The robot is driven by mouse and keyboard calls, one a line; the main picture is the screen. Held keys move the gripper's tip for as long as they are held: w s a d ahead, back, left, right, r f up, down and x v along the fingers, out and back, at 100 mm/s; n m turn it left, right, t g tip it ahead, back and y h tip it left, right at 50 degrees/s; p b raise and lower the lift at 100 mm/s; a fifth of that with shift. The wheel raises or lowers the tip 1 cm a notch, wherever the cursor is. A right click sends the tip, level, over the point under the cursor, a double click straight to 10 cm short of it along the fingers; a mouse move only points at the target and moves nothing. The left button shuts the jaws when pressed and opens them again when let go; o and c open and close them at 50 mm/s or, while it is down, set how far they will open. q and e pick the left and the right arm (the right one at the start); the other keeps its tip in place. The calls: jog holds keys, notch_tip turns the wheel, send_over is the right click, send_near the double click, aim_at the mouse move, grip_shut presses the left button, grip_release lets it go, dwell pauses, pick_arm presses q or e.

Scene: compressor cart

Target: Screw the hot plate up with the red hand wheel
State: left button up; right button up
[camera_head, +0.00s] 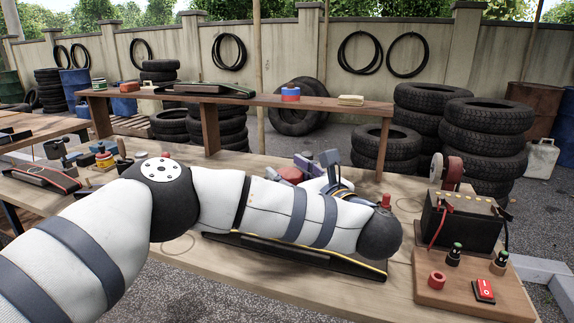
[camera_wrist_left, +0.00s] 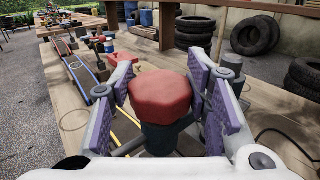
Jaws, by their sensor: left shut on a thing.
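The red hand wheel (camera_wrist_left: 160,97) is a faceted knob on a dark stem, large in the left wrist view. My left gripper (camera_wrist_left: 168,95) has its purple-padded fingers on both sides of it and is shut on it. In the head view my left gripper (camera_head: 318,160) shows only partly behind my white forearm. A red shape (camera_head: 289,175) shows beside its fingers there; I cannot tell whether it is the wheel. I cannot pick out the hot plate for certain; the gripper and arm cover much of that area. My right gripper is in neither view.
A black tray with a yellow line (camera_head: 300,255) lies under my forearm. A wooden board (camera_head: 470,292) with a battery (camera_head: 462,222) and a red switch (camera_head: 484,290) stands at the right. A raised shelf (camera_head: 335,105) runs behind. Small tools crowd the left.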

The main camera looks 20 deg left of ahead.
pick_arm(q)
jog(key=shift+d+r+n+g+y, duration=0.1)
jog(key=shift+r+n+g+y, duration=0.4)
jog(key=shift+g+y, duration=0.1)
jog(key=shift+f+n+g, duration=0.25)
jog(key=shift+n+g, duration=0.15)
jog(key=shift+g, duration=0.1)
jog(key=shift+w+f+n+g+y, duration=0.1)
jog(key=shift+f+n+g+y, duration=0.1)
jog(key=shift+n+g+y, duration=0.3)
jog(key=shift+f+n+g+y+b, duration=0.15)
jog(key=shift+n+g+y+b, duration=0.6)
jog(key=shift+g, duration=0.65)
jog(key=shift+n+g+b, duration=0.45)
jog(key=shift+g+b, duration=0.1)
jog(key=shift+g, duration=0.05)
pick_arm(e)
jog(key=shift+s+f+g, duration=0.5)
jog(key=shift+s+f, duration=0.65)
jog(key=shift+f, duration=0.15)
pick_arm(q)
jog(key=shift+r, duration=0.25)
jog(key=shift+a, duration=0.2)
jog(key=o, duration=1.2)
jog(key=shift+f, duration=0.1)
